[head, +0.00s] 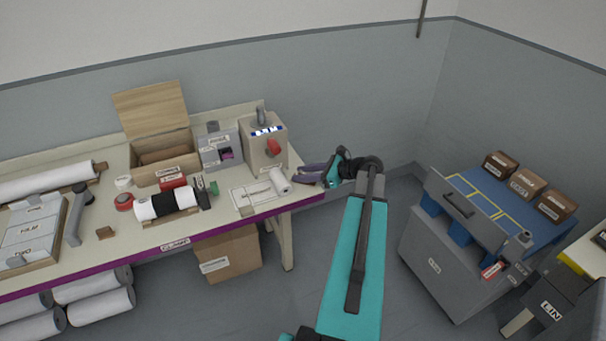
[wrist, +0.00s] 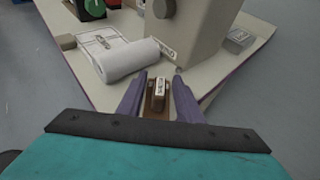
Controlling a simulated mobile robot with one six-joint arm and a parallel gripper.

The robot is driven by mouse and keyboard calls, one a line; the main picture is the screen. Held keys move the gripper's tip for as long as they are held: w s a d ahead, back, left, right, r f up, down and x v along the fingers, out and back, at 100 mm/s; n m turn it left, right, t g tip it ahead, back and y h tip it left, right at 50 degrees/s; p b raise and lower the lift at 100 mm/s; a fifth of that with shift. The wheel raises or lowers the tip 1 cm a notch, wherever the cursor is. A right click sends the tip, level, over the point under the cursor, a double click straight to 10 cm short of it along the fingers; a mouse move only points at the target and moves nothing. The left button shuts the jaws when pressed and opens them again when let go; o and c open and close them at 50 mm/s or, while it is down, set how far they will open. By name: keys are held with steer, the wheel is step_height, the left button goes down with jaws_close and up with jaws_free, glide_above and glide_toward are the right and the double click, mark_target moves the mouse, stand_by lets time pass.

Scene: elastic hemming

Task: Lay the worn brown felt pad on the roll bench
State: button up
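A small brown block-like piece with a white label (wrist: 157,96) shows between my fingers in the wrist view, near the bench's right end. It may be the worn felt pad, but I cannot read the label. My gripper (wrist: 159,77) has its two purple fingers apart on either side of this piece, with no clear grip on it. In the head view my gripper (head: 312,173) is at the right end of the long cream bench (head: 240,221) with the purple edge. The piece is not clear there. This bench, with rolls on and below it, appears to be the roll bench.
A white roll (head: 280,181) and a beige machine (head: 263,146) stand close to my gripper. An open wooden box (head: 160,174) is farther left. A grey cabinet (head: 432,264) stands at the right, with floor between.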

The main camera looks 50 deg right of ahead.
steer(key=shift+r, duration=0.1)
steer(key=b+v, duration=0.3)
steer(key=v, duration=0.9)
steer(key=shift+r, duration=0.15)
steer(key=shift+s+a, duration=0.1)
stand_by(0.8)
